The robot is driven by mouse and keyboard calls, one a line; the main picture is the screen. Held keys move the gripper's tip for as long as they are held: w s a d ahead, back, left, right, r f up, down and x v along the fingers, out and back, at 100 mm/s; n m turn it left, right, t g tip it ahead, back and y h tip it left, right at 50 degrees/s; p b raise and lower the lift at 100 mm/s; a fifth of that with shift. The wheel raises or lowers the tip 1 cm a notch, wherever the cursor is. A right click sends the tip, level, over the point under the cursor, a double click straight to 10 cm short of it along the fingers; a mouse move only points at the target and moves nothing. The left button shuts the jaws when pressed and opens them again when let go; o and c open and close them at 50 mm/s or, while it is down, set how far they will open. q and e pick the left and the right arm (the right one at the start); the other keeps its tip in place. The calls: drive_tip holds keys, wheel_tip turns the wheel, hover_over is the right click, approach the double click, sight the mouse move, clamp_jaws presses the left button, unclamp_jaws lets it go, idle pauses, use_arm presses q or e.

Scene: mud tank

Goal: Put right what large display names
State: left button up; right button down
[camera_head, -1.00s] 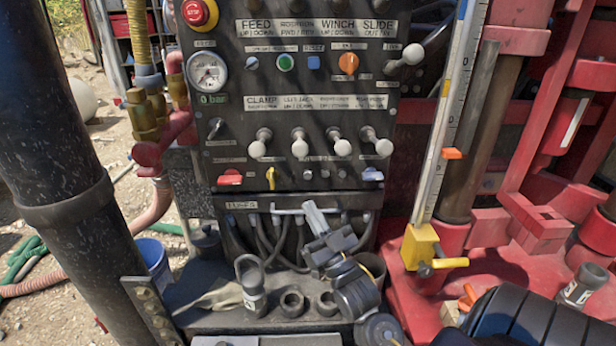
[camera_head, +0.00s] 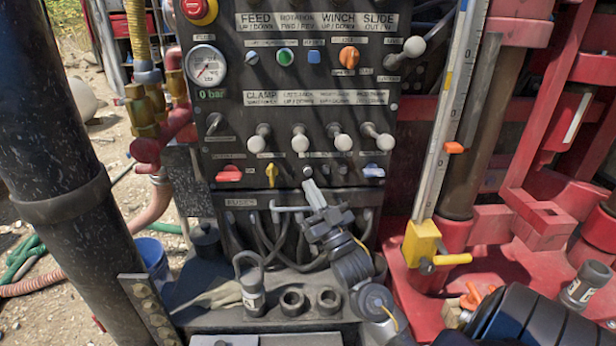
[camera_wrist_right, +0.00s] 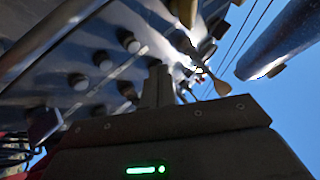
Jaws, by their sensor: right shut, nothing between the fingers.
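A dark control panel (camera_head: 232,130) fills the middle of the head view, with labelled rows of levers, knobs and switches. A round gauge (camera_head: 206,67) reads "0 bar" below it. No large display can be made out. My right gripper (camera_head: 311,190) has its pale fingers shut and empty, pointing up in front of the panel's lower part, below the bottom switch row. Whether it touches the panel cannot be told. In the right wrist view the shut fingers (camera_wrist_right: 158,85) point up near several panel knobs (camera_wrist_right: 103,61). My left gripper is not in view.
Cables and a fuse box (camera_head: 240,203) lie below. A yellow-footed scale (camera_head: 423,243) stands right, a thick black pipe (camera_head: 55,170) left.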

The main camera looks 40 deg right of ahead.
drive_tip(key=shift+w+d, duration=0.8)
drive_tip(key=shift+w, duration=0.25)
idle(1.4)
drive_tip(key=shift+w+d, duration=0.25)
drive_tip(key=shift+w, duration=0.05)
drive_tip(key=shift+w+d, duration=0.3)
drive_tip(key=shift+w, duration=0.1)
idle(0.9)
idle(0.4)
drive_tip(key=shift+s+a+p, duration=0.3)
drive_tip(key=shift+s+a, duration=0.3)
drive_tip(key=shift+s, duration=0.15)
drive_tip(key=shift+s+a+p, duration=0.4)
drive_tip(key=shift+s+a, duration=0.35)
drive_tip(key=shift+s, duration=0.25)
drive_tip(key=shift+s+a+p, duration=0.4)
drive_tip(key=shift+s+a, duration=0.35)
drive_tip(key=shift+s, duration=0.25)
